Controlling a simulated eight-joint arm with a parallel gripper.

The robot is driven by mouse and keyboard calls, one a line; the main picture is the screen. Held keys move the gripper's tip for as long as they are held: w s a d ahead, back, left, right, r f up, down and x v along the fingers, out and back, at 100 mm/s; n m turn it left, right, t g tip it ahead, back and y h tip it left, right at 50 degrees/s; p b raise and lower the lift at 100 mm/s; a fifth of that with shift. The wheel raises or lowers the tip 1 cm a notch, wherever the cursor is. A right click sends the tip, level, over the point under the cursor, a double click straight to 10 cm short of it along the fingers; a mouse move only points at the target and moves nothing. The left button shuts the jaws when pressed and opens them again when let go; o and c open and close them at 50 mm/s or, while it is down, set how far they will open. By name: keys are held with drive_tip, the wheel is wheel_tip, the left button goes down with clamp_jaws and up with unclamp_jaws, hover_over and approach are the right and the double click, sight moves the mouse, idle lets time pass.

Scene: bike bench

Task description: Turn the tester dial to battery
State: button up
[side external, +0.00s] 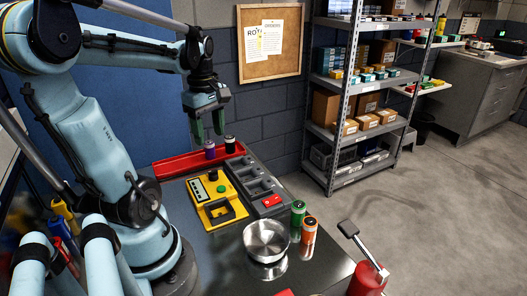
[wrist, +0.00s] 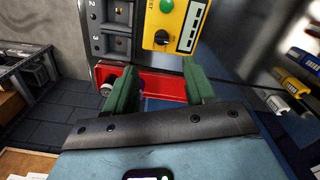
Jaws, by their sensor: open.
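The yellow tester (side external: 207,201) lies on the bench in the side view, with a black dial (side external: 212,175) near its far end and a green button. In the wrist view, the tester (wrist: 172,20) shows at the top, with the black dial (wrist: 161,37) bearing a light pointer mark. The battery marking cannot be read. My gripper (side external: 208,127) is above the red tray, beyond the tester and apart from the dial. In the wrist view, my gripper's (wrist: 160,87) two green fingers are spread with nothing held between them.
The red tray (side external: 172,166) holds a purple cylinder (side external: 209,150) and a dark cylinder (side external: 230,144), close below my fingers. A grey numbered tray (side external: 251,182) adjoins the tester. A metal bowl (side external: 266,238), green can (side external: 297,213) and orange can (side external: 309,231) stand nearer the front.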

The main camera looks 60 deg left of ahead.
sight(213, 171)
drive_tip(key=shift+s+a+f, duration=0.1)
drive_tip(key=shift+f, duration=5.95)
drive_tip(key=shift+c, duration=0.2)
clamp_jaws()
